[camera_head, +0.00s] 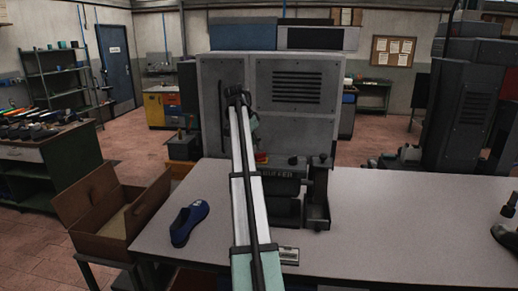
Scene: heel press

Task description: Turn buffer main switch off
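The buffer (283,187) is a dark machine with a lettered front, at the back edge of the grey table, right of my arm. Its right part (318,200) is a dark upright housing. A small red and yellow part (262,157) shows at its top left, close beside my arm; it may be the main switch, but it is too small and partly covered to tell its position. My arm reaches up from the bottom middle and bends near the grey cabinet. My gripper is hidden behind my own arm, so its fingers and any contact do not show.
A blue shoe (189,222) lies on the table (400,225) left of my arm. An open cardboard box (108,215) stands at the left. A large grey cabinet (215,90) stands behind the buffer. A small plate (288,254) lies near the front. The table's right middle is clear.

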